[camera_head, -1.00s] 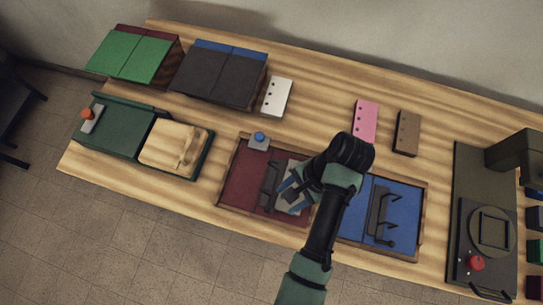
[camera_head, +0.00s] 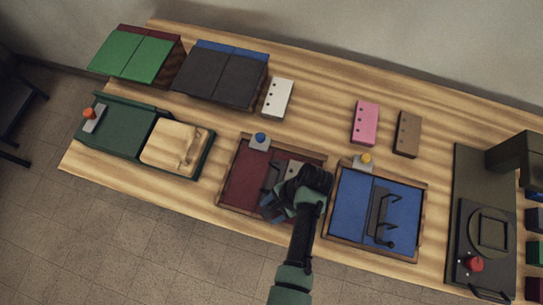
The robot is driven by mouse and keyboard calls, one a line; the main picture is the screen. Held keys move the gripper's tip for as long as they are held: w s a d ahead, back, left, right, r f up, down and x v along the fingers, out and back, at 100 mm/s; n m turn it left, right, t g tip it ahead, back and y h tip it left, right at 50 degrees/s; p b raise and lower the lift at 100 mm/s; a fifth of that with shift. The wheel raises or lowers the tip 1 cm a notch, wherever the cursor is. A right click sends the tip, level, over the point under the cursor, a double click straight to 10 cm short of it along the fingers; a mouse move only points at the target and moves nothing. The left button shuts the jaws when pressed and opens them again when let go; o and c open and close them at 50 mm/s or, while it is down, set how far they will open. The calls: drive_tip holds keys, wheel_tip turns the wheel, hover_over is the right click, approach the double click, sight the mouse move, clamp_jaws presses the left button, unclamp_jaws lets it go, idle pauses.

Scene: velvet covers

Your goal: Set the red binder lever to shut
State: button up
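The red binder (camera_head: 240,178) lies open in a wooden tray at the middle front of the table. Its dark lever mechanism (camera_head: 271,176) runs along the spine and is partly hidden by my arm, so I cannot tell the lever's position. My gripper (camera_head: 272,207) is over the lower right part of the red binder, by the lower end of the mechanism. My wrist hides most of the fingers, so their opening does not show.
A blue binder (camera_head: 350,203) with its own lever mechanism (camera_head: 381,217) lies just right. A green case (camera_head: 118,131) stands left, a dark machine (camera_head: 484,235) right. Pink (camera_head: 365,123), brown (camera_head: 407,134) and white (camera_head: 278,97) hole-punched blocks stand behind.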

clamp_jaws()
drive_tip(key=shift+s+d+f+t+y+b, duration=0.15)
drive_tip(key=shift+d+f+y+b, duration=0.1)
drive_tip(key=shift+y, duration=0.3)
drive_tip(key=shift+d+f+t+y+b, duration=0.15)
drive_tip(key=shift+y+b, duration=0.1)
drive_tip(key=shift+y, duration=0.3)
drive_tip(key=shift+r+y, duration=0.1)
drive_tip(key=shift+y, duration=0.2)
unclamp_jaws()
